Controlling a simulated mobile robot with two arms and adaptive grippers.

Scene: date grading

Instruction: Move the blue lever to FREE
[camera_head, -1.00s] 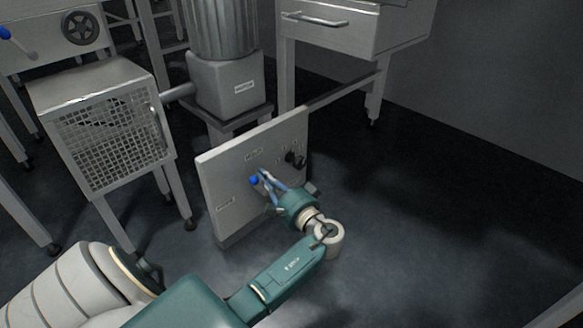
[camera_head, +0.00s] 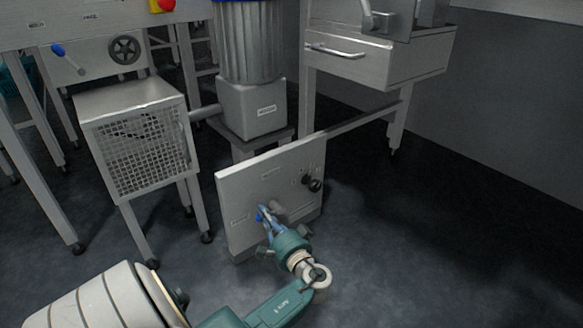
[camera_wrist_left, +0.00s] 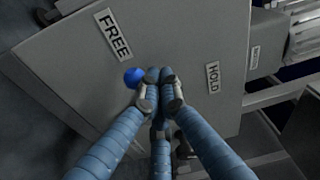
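The blue lever's round knob (camera_head: 260,216) shows at the low upright panel (camera_head: 235,185), just beside my left gripper's fingertips. In the left wrist view the knob (camera_wrist_left: 134,77) lies near the FREE label (camera_wrist_left: 114,35), on the side away from the HOLD label (camera_wrist_left: 213,77). My left gripper (camera_head: 266,212) reaches the panel from the front. In the left wrist view its fingertips (camera_wrist_left: 159,76) are together, with the knob beside them, not between them. The lever's shaft is hidden behind the fingers. My right gripper is not in view.
A black knob (camera_head: 313,184) sits on the panel's right part. A mesh-sided cabinet (camera_head: 188,130) stands to the left, and a motor box (camera_head: 252,108) under a ribbed drum stands behind. Another blue-handled lever (camera_head: 59,50) is at the upper left. The floor at right is clear.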

